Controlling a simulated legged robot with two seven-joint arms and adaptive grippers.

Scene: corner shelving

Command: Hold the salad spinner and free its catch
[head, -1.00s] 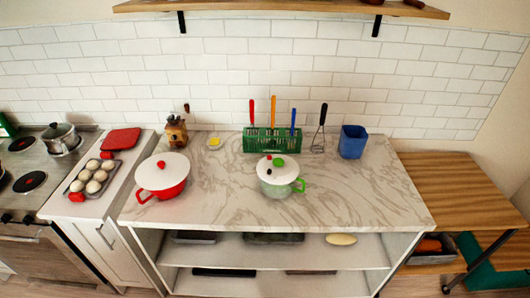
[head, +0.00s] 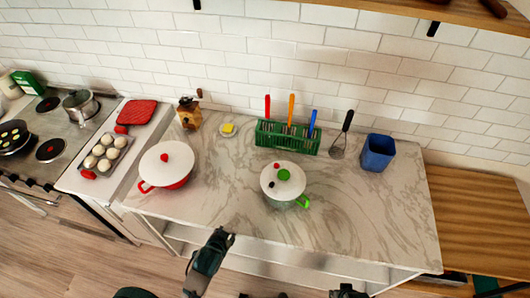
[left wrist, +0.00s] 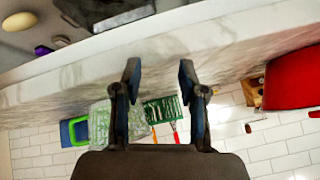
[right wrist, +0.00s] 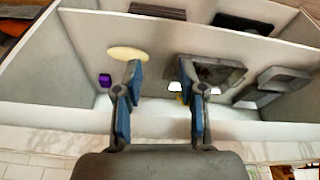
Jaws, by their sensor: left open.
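The salad spinner, a pale green pot with a white lid (head: 283,180), a green knob, a small black button and a bright green handle, stands upright on the marble counter (head: 345,215). My left gripper (head: 222,238) is in front of the counter edge, left of the spinner and apart from it. The left wrist view shows it open and empty (left wrist: 159,68), with the spinner's pale green body (left wrist: 101,125) partly hidden behind a finger. My right gripper is open and empty in the right wrist view (right wrist: 158,72), facing the shelves below; in the head view only a dark part shows at the bottom edge.
A red pot with white lid (head: 166,164) stands left of the spinner. A green rack (head: 288,138) with utensils is behind it, and a blue cup (head: 378,152) is at right. The counter right of the spinner is clear. Shelves below hold trays and a yellowish oval item (right wrist: 128,53).

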